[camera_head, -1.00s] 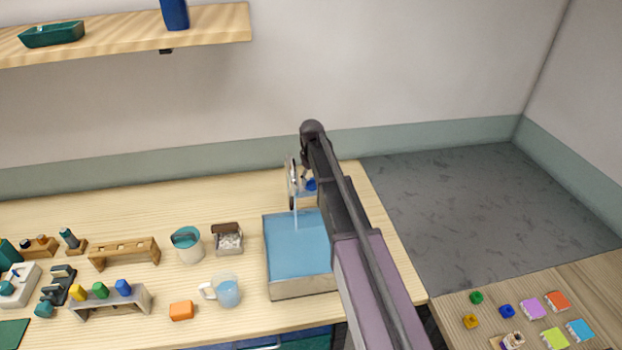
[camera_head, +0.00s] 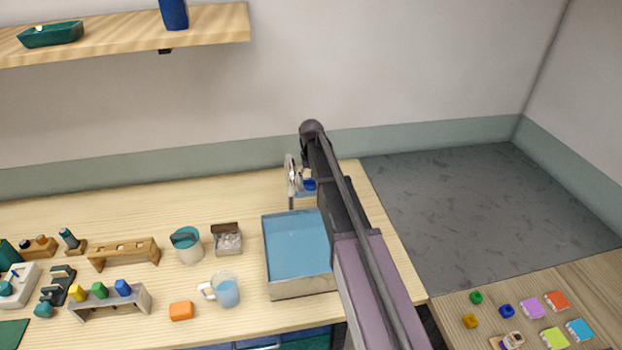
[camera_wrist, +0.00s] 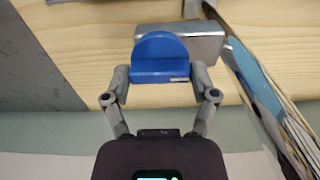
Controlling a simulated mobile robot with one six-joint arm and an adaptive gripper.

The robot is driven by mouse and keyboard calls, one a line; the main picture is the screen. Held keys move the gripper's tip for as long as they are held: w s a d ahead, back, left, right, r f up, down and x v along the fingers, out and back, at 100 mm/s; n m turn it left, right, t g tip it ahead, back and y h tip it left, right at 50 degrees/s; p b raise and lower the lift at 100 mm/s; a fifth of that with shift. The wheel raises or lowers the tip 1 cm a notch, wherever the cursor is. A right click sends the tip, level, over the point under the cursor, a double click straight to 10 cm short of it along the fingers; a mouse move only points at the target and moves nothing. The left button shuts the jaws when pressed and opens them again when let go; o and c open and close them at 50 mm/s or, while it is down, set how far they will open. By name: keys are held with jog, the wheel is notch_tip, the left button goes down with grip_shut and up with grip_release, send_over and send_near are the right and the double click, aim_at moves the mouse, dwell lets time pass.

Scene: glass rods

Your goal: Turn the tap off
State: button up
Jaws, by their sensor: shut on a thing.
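The tap (camera_head: 291,176) is a silver spout at the back of the counter, behind the blue-filled basin (camera_head: 268,245). No water stream shows below it. Its blue handle (camera_head: 309,185) is just right of the spout, partly covered by my arm. In the wrist view the blue handle (camera_wrist: 160,58) has a rounded top and sits between the two fingers of my gripper (camera_wrist: 161,75), in front of a grey metal block (camera_wrist: 205,46). My gripper is shut on the handle. In the head view my arm hides most of the gripper.
Left of the basin stand a glass mug of blue liquid (camera_head: 227,292), an orange block (camera_head: 181,311), a teal-topped cup (camera_head: 187,246) and a small box (camera_head: 228,240). Racks stand farther left. A wall rises behind the counter. Small coloured items lie on a separate surface at right.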

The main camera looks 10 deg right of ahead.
jog(key=shift+s, duration=0.1)
jog(key=o, duration=1)
jog(key=shift+n, duration=0.4)
